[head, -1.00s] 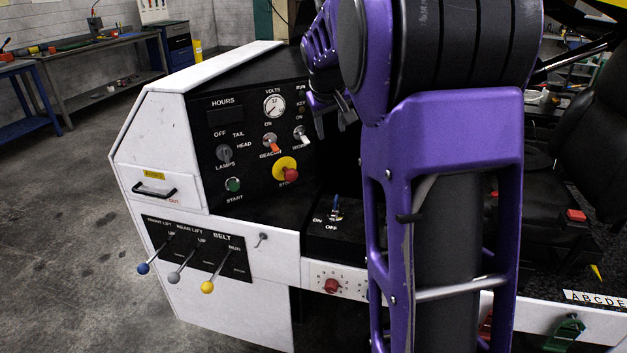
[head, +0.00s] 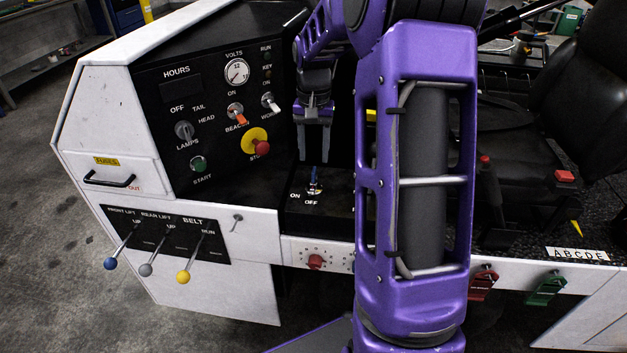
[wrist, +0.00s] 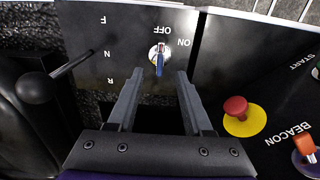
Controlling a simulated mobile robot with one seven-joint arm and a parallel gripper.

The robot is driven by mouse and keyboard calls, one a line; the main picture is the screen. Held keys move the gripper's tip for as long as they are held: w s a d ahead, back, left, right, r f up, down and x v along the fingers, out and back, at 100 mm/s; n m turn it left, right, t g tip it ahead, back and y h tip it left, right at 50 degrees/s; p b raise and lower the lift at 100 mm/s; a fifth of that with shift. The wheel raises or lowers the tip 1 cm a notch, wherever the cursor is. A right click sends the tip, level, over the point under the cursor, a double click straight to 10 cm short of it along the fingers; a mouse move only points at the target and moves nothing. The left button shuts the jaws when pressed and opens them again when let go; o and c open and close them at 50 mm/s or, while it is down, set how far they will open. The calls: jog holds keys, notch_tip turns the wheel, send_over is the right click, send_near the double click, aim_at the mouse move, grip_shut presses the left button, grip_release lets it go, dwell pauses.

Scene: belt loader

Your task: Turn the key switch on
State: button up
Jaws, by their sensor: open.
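The key switch (head: 313,188) sits on the flat black panel, with ON printed to its left and OFF below it in the head view. A key with a blue head stands in it. In the wrist view the picture is turned over; the key switch (wrist: 159,55) lies just beyond my fingertips, and its blue key lines up roughly with the OFF label. My gripper (head: 314,154) points down above the key, open and empty. In the wrist view its fingers (wrist: 158,80) lie to either side of the key's line, with no contact visible.
The upright dash holds a red stop button (head: 262,148) on a yellow disc, and an orange beacon toggle (head: 237,117). A black-knobbed lever (wrist: 36,88) stands at the left in the wrist view. A red rotary knob (head: 316,262) is on the white front edge.

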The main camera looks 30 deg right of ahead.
aim_at(314, 171)
notch_tip(314, 171, down, 9)
jog(key=shift+r+b, duration=0.1)
jog(key=shift+b, duration=0.2)
grip_shut()
dwell(0.3)
